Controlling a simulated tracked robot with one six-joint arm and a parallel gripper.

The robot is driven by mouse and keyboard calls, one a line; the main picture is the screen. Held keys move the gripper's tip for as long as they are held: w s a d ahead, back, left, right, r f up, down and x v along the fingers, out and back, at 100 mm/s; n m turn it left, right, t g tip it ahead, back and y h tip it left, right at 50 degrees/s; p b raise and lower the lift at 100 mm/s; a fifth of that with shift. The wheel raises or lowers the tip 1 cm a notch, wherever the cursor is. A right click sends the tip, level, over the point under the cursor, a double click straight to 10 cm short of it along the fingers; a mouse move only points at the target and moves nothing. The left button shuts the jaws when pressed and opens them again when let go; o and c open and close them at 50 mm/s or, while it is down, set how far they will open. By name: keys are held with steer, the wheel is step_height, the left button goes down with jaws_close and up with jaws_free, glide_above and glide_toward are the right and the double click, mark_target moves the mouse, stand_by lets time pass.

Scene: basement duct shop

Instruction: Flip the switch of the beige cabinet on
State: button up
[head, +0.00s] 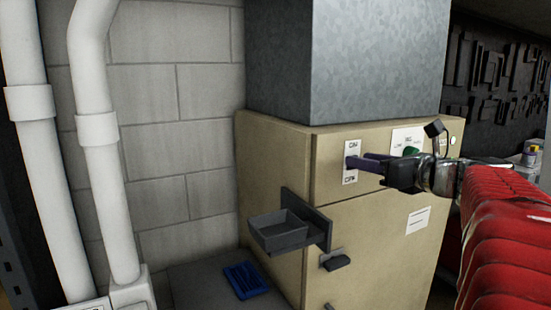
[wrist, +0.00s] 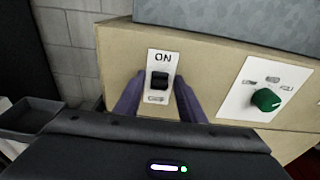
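The beige cabinet (head: 270,175) stands against the block wall in the head view. Its front carries a white switch plate (head: 351,150) marked ON at the top, with a smaller label at the bottom. In the wrist view the plate holds a black switch (wrist: 160,80); I cannot tell for sure which way it is set. My gripper (head: 358,163) is at the plate, with its two purple fingers apart. In the wrist view the fingers stand on either side of the switch, with nothing held between them. In the head view the fingers hide the switch.
A green knob (wrist: 266,99) on a white plate sits right of the switch. A grey tray (head: 280,232) juts from the cabinet's left side, and a dark handle (head: 336,261) sticks out below. White pipes (head: 105,170) run down the wall at left.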

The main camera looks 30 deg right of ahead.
steer(key=shift+s, duration=0.1)
steer(key=shift+s+d+r, duration=0.1)
steer(key=shift+s+r, duration=0.2)
steer(key=shift+s, duration=1.95)
steer(key=shift+s+d+r, duration=0.1)
steer(key=shift+s+r, duration=0.15)
steer(key=shift+s, duration=2)
steer(key=shift+s+r, duration=0.3)
steer(key=shift+s, duration=1.95)
